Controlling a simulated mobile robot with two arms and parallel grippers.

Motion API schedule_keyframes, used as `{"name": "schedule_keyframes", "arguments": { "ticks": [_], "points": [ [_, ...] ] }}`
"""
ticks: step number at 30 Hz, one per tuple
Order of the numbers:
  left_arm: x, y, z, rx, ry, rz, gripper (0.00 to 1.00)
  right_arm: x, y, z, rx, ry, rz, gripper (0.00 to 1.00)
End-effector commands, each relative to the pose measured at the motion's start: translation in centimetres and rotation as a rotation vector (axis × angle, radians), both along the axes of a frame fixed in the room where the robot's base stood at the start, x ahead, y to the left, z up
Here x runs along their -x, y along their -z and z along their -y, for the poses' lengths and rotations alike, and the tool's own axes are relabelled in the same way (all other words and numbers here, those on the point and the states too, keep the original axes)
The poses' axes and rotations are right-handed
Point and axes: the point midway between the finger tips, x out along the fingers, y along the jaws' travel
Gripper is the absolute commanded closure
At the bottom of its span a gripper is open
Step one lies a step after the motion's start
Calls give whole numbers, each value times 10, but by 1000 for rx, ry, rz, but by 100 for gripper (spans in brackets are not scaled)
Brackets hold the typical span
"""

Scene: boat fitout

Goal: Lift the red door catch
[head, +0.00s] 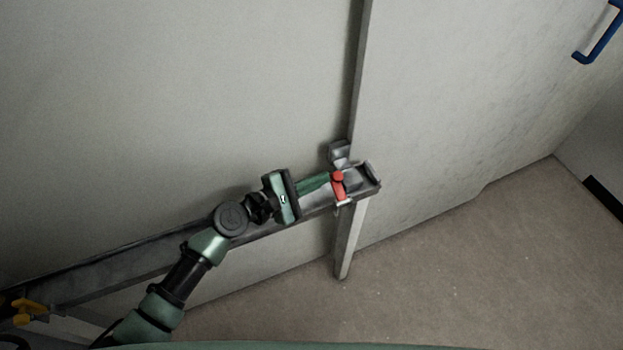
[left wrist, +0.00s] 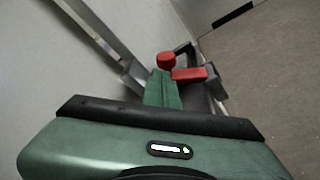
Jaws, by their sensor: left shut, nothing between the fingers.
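The red door catch (head: 338,186) sits on a grey metal bracket at the end of a horizontal rail, by a vertical post. It has a round red knob and a red lever, and it also shows in the left wrist view (left wrist: 188,74). My left gripper (head: 326,180) reaches in from the left along the rail. Its green fingers are shut with nothing between them. The fingertips are right beside the catch; in the left wrist view the gripper (left wrist: 163,76) overlaps its left side. I cannot tell whether they touch. My right gripper is not in view.
The grey rail (head: 110,270) runs along the wall under my left arm. A yellow part (head: 30,308) is at its left end. A blue handle (head: 598,38) is on the door at upper right. The floor (head: 450,280) at lower right is clear.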

Motion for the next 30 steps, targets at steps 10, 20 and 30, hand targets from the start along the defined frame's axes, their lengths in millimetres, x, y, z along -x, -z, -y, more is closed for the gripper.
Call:
{"name": "schedule_keyframes", "arguments": {
  "ticks": [10,20,30],
  "points": [
    [19,-8,10,-134,3,299,100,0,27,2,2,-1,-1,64],
    [38,-14,18,-266,4,584,100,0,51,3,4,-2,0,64],
    [50,-17,24,-289,2,634,100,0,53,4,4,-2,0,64]
  ]
}}
